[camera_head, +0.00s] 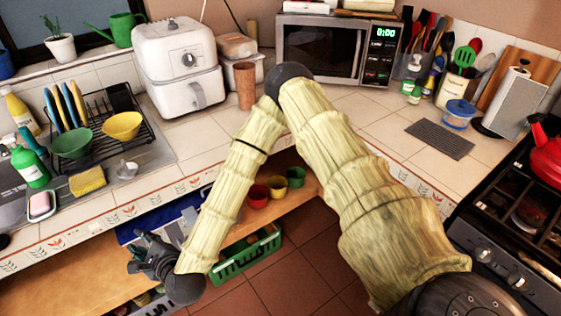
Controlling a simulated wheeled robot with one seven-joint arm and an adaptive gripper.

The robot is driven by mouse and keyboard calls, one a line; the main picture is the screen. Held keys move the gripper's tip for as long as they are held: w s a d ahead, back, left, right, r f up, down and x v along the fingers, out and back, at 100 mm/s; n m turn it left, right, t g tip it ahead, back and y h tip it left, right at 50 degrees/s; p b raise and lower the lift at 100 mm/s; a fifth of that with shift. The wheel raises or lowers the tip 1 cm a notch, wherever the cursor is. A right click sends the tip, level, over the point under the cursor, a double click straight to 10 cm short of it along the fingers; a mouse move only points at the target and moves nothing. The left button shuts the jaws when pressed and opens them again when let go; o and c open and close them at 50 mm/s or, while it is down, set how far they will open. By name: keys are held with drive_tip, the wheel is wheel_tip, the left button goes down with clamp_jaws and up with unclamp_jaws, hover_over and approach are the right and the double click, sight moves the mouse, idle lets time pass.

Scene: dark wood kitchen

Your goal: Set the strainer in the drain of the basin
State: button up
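A small grey metallic piece that looks like the strainer (127,169) lies on the counter to the right of the yellow sponge. The basin (12,192) shows only in part at the left edge of the view. Its drain is not visible. My gripper (136,251) is low at the left, in front of the counter and below its edge. It points left and its fingers look spread, with nothing seen between them. It is apart from the strainer, which lies above it in the picture.
A dish rack (108,140) with bowls and plates stands behind the strainer. A yellow sponge (87,181), a soap dish (42,205) and a green spray bottle (29,166) are to its left. The tiled counter edge (110,217) lies between gripper and strainer.

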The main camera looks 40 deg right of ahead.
drive_tip(key=s+d+f+n+g+y, duration=0.15)
drive_tip(key=s+f+n+g, duration=0.35)
drive_tip(key=s+f+n, duration=0.55)
drive_tip(key=s+d+f+n+g+h, duration=0.1)
drive_tip(key=s+d+f+n+g, duration=0.2)
drive_tip(key=s+d+f+n, duration=0.2)
drive_tip(key=s+d+f+n+g+h, duration=0.2)
drive_tip(key=s+d+f+n, duration=0.3)
drive_tip(key=s+d, duration=0.5)
drive_tip(key=shift+s+d+f+g, duration=0.15)
drive_tip(key=shift+s+f+g, duration=0.65)
drive_tip(key=shift+f, duration=0.05)
drive_tip(key=s+d+n+g, duration=0.1)
drive_tip(key=s+d, duration=0.1)
drive_tip(key=d, duration=0.1)
drive_tip(key=s+d+n+h, duration=0.1)
drive_tip(key=s+d+n, duration=0.1)
drive_tip(key=d, duration=0.1)
drive_tip(key=s+d+n+g+h, duration=0.1)
drive_tip(key=s+d, duration=0.1)
drive_tip(key=d, duration=0.1)
drive_tip(key=shift+s+n+g, duration=0.15)
drive_tip(key=shift+n+g, duration=0.15)
drive_tip(key=shift+n, duration=0.05)
drive_tip(key=shift+c, duration=1)
drive_tip(key=shift+s+d+h, duration=0.1)
drive_tip(key=shift+d+h, duration=0.05)
drive_tip(key=shift+h, duration=0.1)
drive_tip(key=shift+s, duration=0.1)
